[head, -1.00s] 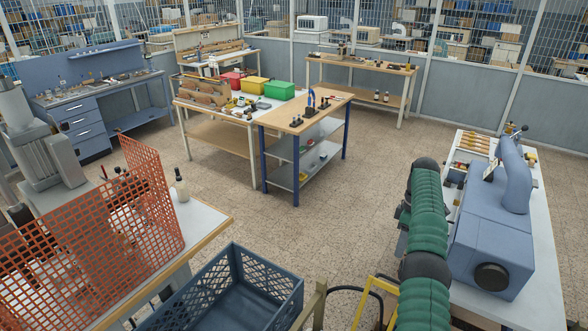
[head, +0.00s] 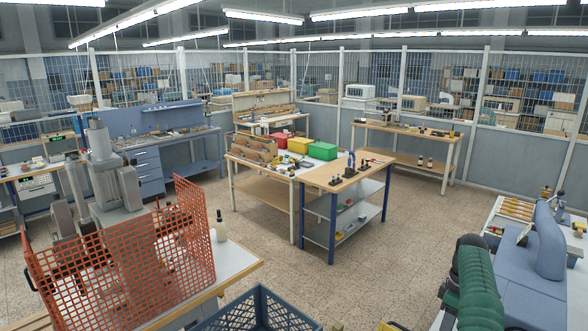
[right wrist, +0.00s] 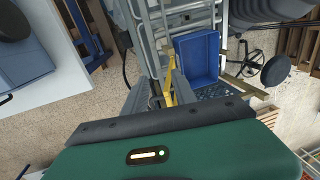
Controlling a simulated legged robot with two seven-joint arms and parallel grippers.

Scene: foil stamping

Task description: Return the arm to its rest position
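My right arm (head: 476,290), green and ribbed with black joints, shows at the lower right of the head view, beside the blue machine on the white bench. Its gripper fingers are not visible there. I cannot see anything held. My left arm and left gripper are not in the head view.
A blue machine (head: 530,262) stands on a white bench close to my right arm. An orange mesh guard (head: 130,255) is at left. A dark crate (head: 255,312) is at the bottom; a blue bin (right wrist: 197,58) shows in the wrist view. Open floor (head: 385,240) lies in the middle.

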